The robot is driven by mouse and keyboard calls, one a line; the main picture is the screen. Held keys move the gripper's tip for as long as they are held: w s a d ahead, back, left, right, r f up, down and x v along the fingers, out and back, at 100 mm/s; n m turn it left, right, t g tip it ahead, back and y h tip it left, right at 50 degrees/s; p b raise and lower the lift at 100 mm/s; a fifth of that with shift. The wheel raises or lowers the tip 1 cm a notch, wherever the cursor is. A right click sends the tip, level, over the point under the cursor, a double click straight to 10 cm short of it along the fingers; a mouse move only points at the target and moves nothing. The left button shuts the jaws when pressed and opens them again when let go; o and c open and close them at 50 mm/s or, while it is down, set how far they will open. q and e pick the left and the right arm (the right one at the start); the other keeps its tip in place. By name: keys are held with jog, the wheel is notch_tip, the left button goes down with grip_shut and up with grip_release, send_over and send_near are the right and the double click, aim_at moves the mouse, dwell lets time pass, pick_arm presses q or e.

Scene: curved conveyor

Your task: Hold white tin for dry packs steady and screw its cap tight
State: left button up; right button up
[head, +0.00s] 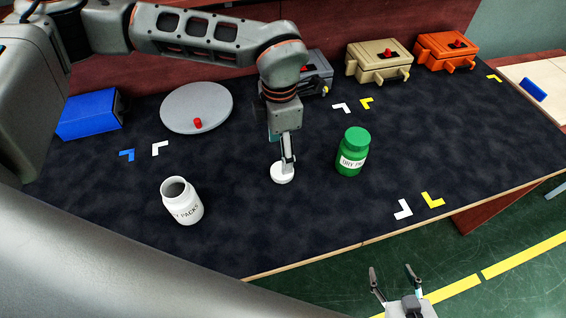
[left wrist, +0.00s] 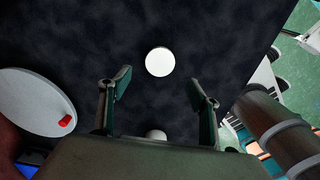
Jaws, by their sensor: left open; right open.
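My left gripper (head: 287,157) points down just above the cap. In the left wrist view its two fingers (left wrist: 158,95) are apart with nothing gripped, and a white disc, seemingly the cap (left wrist: 159,62), lies beyond them. A second white thing (left wrist: 156,134) there is mostly hidden by the gripper. My right gripper (head: 392,276) is open and empty beyond the table's front edge.
A green jar (head: 352,152) with its lid on stands right of the cap. A grey disc (head: 196,107) with a red knob lies at the back left. Blue (head: 90,115), grey (head: 316,70), tan (head: 378,62) and orange (head: 446,52) boxes line the back. The front middle is clear.

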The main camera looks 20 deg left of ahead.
aim_at(277, 176)
dwell(0.3)
pick_arm(q)
jog(key=shift+f, duration=1.25)
notch_tip(277, 176, down, 5)
jog(key=shift+w+d+f, duration=0.1)
jog(key=shift+d+f, duration=0.05)
jog(key=c, duration=0.8)
